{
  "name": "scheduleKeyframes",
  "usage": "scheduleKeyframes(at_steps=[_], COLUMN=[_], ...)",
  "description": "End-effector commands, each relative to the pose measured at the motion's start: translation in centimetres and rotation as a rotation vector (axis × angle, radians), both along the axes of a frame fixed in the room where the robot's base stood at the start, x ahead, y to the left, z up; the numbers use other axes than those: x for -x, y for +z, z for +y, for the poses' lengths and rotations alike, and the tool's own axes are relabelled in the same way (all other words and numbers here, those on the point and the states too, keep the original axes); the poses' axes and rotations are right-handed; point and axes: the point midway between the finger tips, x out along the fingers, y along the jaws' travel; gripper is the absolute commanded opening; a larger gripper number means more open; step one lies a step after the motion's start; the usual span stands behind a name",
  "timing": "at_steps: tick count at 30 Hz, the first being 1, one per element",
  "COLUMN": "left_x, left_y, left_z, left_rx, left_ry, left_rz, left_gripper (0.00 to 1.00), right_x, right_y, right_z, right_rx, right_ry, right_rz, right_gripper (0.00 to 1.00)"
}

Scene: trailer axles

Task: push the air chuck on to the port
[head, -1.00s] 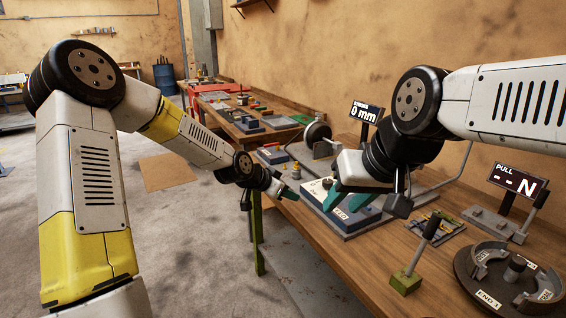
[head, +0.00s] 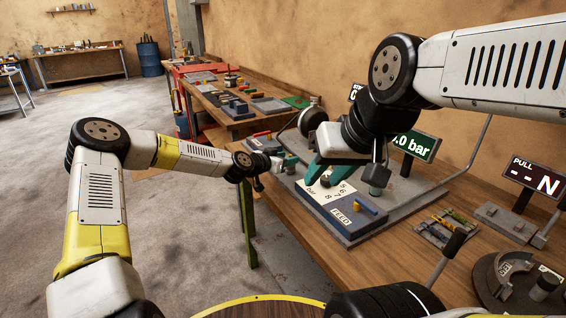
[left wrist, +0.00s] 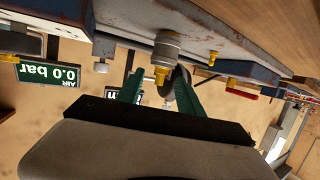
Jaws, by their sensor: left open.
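My left gripper (head: 274,172) is open at the near edge of the grey fixture plate (head: 400,205), at its far end. In the left wrist view, its two green fingers (left wrist: 158,92) stand apart. A grey cylinder with a brass end (left wrist: 167,45) shows between and beyond the fingertips, with a dark curved piece (left wrist: 181,84) beside it. I cannot tell which of these is the air chuck or the port, nor whether a finger touches either. My right gripper (head: 340,187) has its green fingers spread above the white-topped block marked FEED (head: 350,228), and looks empty.
A green bar display (head: 415,146) stands behind the plate, and reads 0.0 bar in the left wrist view (left wrist: 47,76). A PULL display (head: 533,177) and a round dark fixture (head: 490,280) are at the right. Bare wooden bench (head: 415,270) lies in front.

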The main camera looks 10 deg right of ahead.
Motion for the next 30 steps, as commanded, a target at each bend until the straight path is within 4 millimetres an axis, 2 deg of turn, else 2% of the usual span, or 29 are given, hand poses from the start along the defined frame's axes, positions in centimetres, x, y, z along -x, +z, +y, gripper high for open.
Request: scheduleKeyframes(at_steps=[6,13,14,18,20,21,30], left_x=[-1.8,-1.9,-1.9,-1.9,-1.9,-1.9,-1.9], left_y=[-0.7,-0.7,-0.7,-0.7,-0.7,-0.7,-0.6], left_z=[-1.7,-1.8,-1.8,-1.8,-1.8,-1.8,-1.8], left_rx=[0.001,0.0,0.0,0.0,0.0,0.0,0.0], left_ry=[-0.001,0.0,0.0,0.0,0.0,0.0,0.0], left_rz=[0.001,0.0,0.0,0.0,0.0,0.0,0.0], left_gripper=[0.44,0.44,0.42,0.15,0.03,0.0,0.0], right_x=[0.0,0.0,0.0,0.0,0.0,0.0,0.0], right_y=[0.0,0.0,0.0,0.0,0.0,0.0,0.0], right_z=[0.0,0.0,0.0,0.0,0.0,0.0,0.0], right_rx=[0.0,0.0,0.0,0.0,0.0,0.0,0.0], right_ry=[0.0,0.0,0.0,0.0,0.0,0.0,0.0], right_rz=[0.0,0.0,0.0,0.0,0.0,0.0,0.0], right_gripper=[0.36,0.36,0.36,0.36,0.36,0.36,0.36])
